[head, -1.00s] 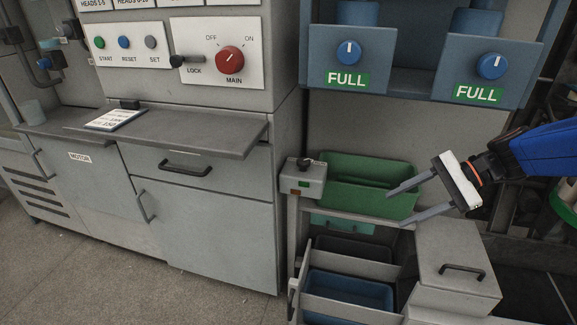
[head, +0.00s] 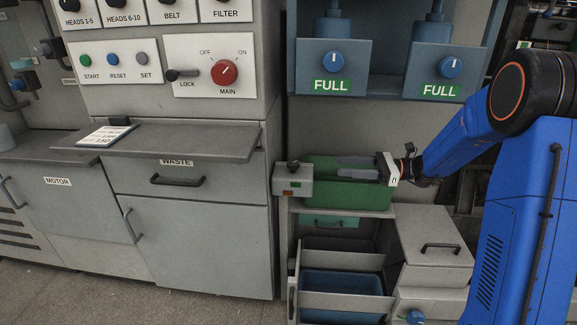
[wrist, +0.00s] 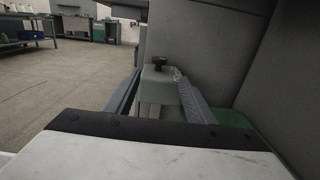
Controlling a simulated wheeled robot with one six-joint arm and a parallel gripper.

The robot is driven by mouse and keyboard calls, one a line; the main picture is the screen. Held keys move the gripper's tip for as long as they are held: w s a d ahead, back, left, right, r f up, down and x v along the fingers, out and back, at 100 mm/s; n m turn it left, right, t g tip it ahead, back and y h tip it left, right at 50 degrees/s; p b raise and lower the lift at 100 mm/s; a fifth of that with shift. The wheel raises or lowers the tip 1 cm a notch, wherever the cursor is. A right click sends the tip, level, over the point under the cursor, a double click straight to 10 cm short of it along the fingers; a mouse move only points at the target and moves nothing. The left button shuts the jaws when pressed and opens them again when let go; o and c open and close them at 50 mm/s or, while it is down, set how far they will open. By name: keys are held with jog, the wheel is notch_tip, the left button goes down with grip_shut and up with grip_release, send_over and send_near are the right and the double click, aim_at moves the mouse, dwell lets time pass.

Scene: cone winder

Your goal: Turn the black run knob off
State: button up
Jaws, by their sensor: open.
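A small grey box (head: 293,181) with a black knob (head: 293,165) on top stands at the left end of the shelf, beside the green bin. An orange-red and a green patch show on its front. My gripper (head: 340,166) is open and empty over the green bin, its fingers pointing left toward the box, with a gap between them and it. In the wrist view the black knob (wrist: 160,63) stands upright on the grey box (wrist: 158,88), ahead and between my two fingers. I cannot read any marking for the knob's setting.
The green bin (head: 345,197) lies below my gripper. The grey cabinet (head: 200,235) with its jutting ledge (head: 190,146) stands left of the box. Blue housings (head: 333,60) with FULL labels hang above. A grey lidded box (head: 425,235) and a blue bin (head: 345,285) are below.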

aim_at(293, 162)
jog(key=a, duration=1.7)
jog(key=shift+w, duration=0.25)
jog(key=shift+c, duration=0.3)
jog(key=c, duration=0.9)
